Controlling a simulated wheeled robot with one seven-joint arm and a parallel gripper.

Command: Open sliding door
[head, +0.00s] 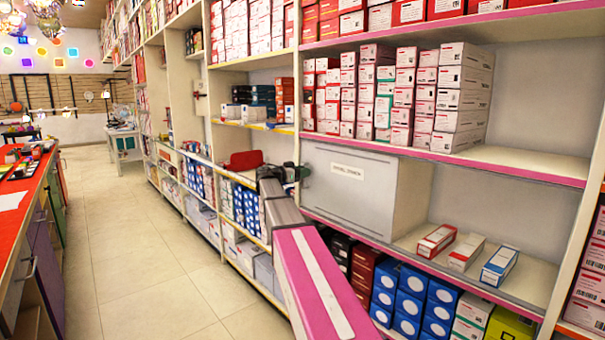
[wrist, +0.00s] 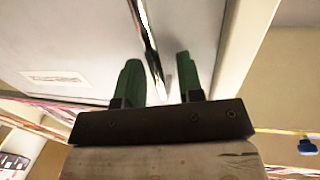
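The sliding door is a light grey panel (head: 350,200) with a white label, set in the middle shelf of the long shelving unit. It also fills much of the wrist view (wrist: 85,35). A thin shiny metal handle bar (wrist: 150,48) stands out from it in the wrist view. My gripper (head: 303,173) is at the door's left edge in the head view. In the wrist view its two green fingers (wrist: 157,78) are apart, one on each side of the bar's line, with gaps showing. I cannot tell how deep the bar sits between them.
The shelf right of the door holds several small boxes (head: 467,250) with free room around them. A red-topped counter (head: 25,190) stands at the left. The tiled aisle (head: 130,250) between is clear.

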